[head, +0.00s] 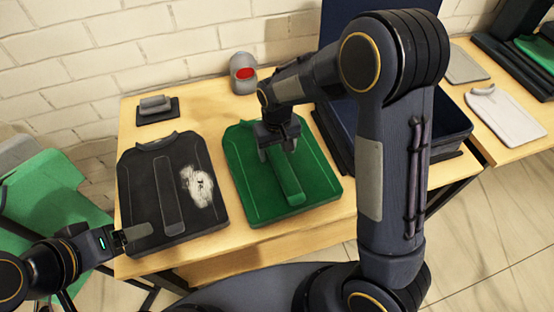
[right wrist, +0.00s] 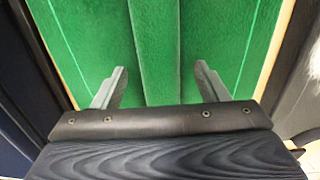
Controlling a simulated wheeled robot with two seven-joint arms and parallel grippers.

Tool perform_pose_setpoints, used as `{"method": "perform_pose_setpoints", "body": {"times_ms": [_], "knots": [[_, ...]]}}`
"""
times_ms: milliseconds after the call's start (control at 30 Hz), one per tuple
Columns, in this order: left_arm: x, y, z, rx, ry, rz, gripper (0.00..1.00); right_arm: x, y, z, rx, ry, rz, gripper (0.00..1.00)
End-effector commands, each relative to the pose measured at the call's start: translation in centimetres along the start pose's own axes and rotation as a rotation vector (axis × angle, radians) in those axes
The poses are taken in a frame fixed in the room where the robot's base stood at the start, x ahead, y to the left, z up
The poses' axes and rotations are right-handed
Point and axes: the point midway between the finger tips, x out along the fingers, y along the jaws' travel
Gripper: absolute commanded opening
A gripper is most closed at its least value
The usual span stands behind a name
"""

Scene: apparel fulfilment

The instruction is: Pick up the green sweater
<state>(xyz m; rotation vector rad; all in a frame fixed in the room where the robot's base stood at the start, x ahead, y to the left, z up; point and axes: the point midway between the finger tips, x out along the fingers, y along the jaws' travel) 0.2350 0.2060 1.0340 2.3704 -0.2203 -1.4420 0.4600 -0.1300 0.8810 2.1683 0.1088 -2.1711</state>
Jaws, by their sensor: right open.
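The green sweater (head: 301,192) lies folded flat on the wooden table, with a raised strip down its middle. It fills most of the right wrist view (right wrist: 215,50). My right gripper (head: 279,150) is over the far part of the sweater, its fingers pointing down. In the right wrist view the fingers (right wrist: 158,88) are apart, one on each side of the raised strip, with nothing held. I cannot tell whether the tips touch the cloth. My left gripper (head: 136,235) is at the lower left, by the near left corner of the dark sweater; its jaw opening is unclear.
A dark sweater (head: 140,180) with a white patch lies left of the green one. A grey-and-red device (head: 243,73) and a small dark stand (head: 157,109) are at the back. A dark open box (head: 450,122) stands right. A white garment (head: 507,115) lies on the right table.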

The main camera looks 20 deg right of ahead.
Motion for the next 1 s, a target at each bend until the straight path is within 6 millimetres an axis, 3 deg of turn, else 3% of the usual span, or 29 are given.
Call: {"method": "perform_pose_setpoints", "body": {"times_ms": [267,800,1000], "knots": [[-0.01,0.01,0.00,0.000,0.000,0.000,0.74,0.56,0.01,0.00,0.000,0.001,0.000,0.67],[-0.02,0.01,0.00,0.000,0.000,0.000,0.74,0.50,0.01,-0.01,0.000,0.001,0.000,0.00],[-0.03,0.01,-0.01,0.000,0.000,0.000,0.74,0.42,-0.01,-0.06,0.000,0.003,-0.001,0.00]]}}
